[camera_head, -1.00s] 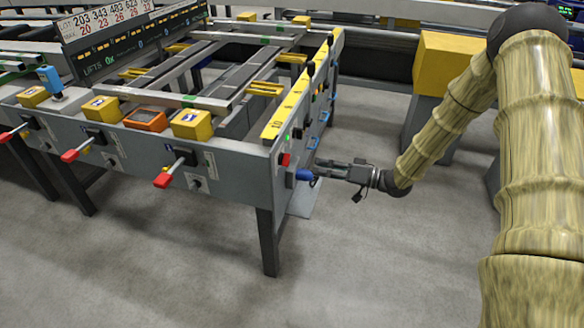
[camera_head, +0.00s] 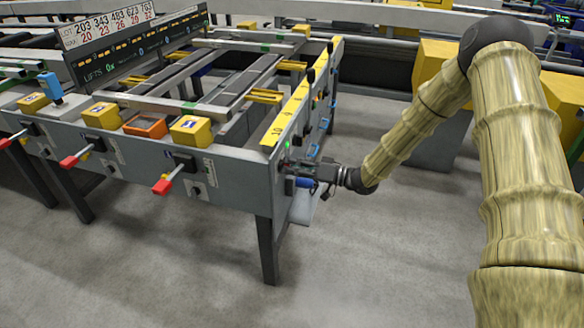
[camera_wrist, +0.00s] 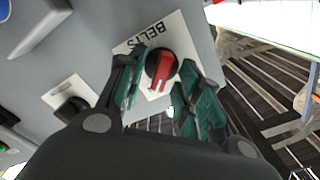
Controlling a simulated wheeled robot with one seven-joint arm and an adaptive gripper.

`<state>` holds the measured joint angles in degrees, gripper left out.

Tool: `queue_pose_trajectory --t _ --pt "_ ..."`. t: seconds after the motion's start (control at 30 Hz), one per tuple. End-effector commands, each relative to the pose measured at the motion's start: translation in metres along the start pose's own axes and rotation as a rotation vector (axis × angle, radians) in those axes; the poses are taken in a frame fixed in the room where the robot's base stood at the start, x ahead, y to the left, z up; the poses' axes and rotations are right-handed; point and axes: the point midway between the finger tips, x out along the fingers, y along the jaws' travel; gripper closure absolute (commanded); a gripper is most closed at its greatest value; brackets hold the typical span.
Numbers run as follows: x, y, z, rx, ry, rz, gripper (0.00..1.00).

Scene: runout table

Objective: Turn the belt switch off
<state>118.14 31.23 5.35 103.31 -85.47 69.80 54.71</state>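The belt switch (camera_wrist: 160,70) is a round black knob with a red handle bar, on a white plate lettered BELTS (camera_wrist: 148,34) in the wrist view. My gripper (camera_wrist: 155,95) is open, with one green-padded finger on each side of the knob. The fingers stand around the switch, and I cannot tell whether they touch it. In the head view my gripper (camera_head: 300,172) is up against the right end face of the runout table (camera_head: 240,175), and it hides the switch there.
A second black knob (camera_wrist: 72,108) sits on its own white plate beside the switch. Red-tipped levers (camera_head: 163,187) stick out of the table's front. A blue part (camera_head: 305,183) lies by my gripper. The floor (camera_head: 400,260) to the right is clear.

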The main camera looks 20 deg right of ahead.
Motion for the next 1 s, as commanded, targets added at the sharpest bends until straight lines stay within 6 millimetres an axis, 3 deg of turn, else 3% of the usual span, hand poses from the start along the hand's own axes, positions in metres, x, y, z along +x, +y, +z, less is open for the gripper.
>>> queue_pose_trajectory --t 0.33,0.53,1.0 --pt "0.0028 0.0000 -0.0001 0.000 0.000 0.000 0.65" --pt "0.0026 -0.0001 -0.0001 0.000 0.000 0.000 1.00" --pt "0.0027 -0.0004 0.0002 -0.068 -0.001 0.000 1.00"
